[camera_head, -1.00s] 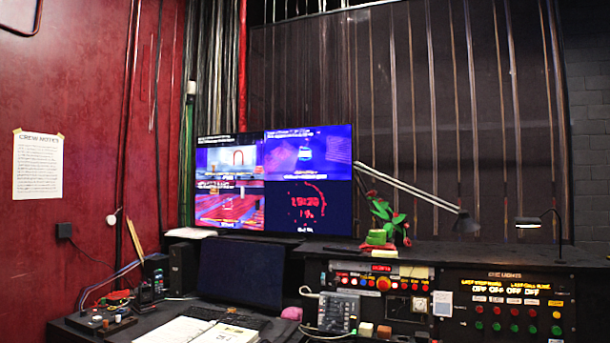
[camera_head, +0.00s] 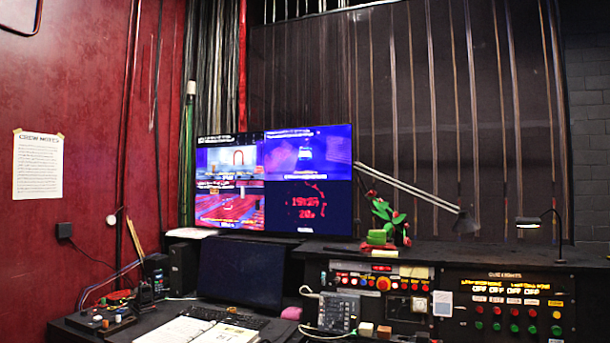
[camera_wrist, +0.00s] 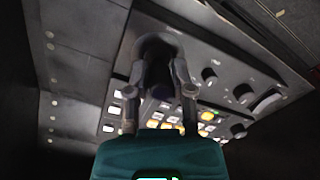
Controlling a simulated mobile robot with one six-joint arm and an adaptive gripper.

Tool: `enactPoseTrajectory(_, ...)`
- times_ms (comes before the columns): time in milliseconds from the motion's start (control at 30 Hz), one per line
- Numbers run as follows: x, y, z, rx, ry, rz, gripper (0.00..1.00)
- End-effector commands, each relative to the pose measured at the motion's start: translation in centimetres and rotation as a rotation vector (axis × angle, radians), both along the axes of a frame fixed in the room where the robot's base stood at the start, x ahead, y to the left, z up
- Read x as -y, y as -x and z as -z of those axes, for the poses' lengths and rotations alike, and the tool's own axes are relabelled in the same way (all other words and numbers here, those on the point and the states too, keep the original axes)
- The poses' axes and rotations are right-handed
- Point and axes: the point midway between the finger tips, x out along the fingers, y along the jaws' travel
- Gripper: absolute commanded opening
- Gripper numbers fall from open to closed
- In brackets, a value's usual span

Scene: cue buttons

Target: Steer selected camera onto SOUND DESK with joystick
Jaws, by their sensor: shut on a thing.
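In the wrist view my gripper (camera_wrist: 159,92) is shut on a dark upright stick (camera_wrist: 160,77), which looks like the joystick. The stick rises from a dark round base on a grey control panel (camera_wrist: 205,50) with knobs and lit buttons. The gripper's teal body hides the near part of the panel. My gripper does not show in the head view. There a large monitor (camera_head: 273,181) is split into quarters: a red arch, a blue-purple picture with a small pale object, red seating, and a dark quarter with red digits. Its small captions are too blurred to read as SOUND DESK.
A dark laptop-like screen (camera_head: 240,271) and an open book (camera_head: 200,330) lie on the desk. A cue-light panel (camera_head: 508,303) stands right, beside a panel with a red button (camera_head: 384,284).

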Motion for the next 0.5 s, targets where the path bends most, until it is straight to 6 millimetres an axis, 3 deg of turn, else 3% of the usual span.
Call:
enactPoseTrajectory(33,-0.06,-0.02,0.01,0.001,-0.001,-0.001,0.19)
enactPoseTrajectory(67,-0.06,-0.02,0.01,0.001,-0.001,-0.001,0.34)
enactPoseTrajectory(200,-0.03,-0.03,0.00,0.001,-0.001,0.000,0.60)
enactPoseTrajectory(500,0.03,-0.02,0.00,0.000,0.000,0.000,0.60)
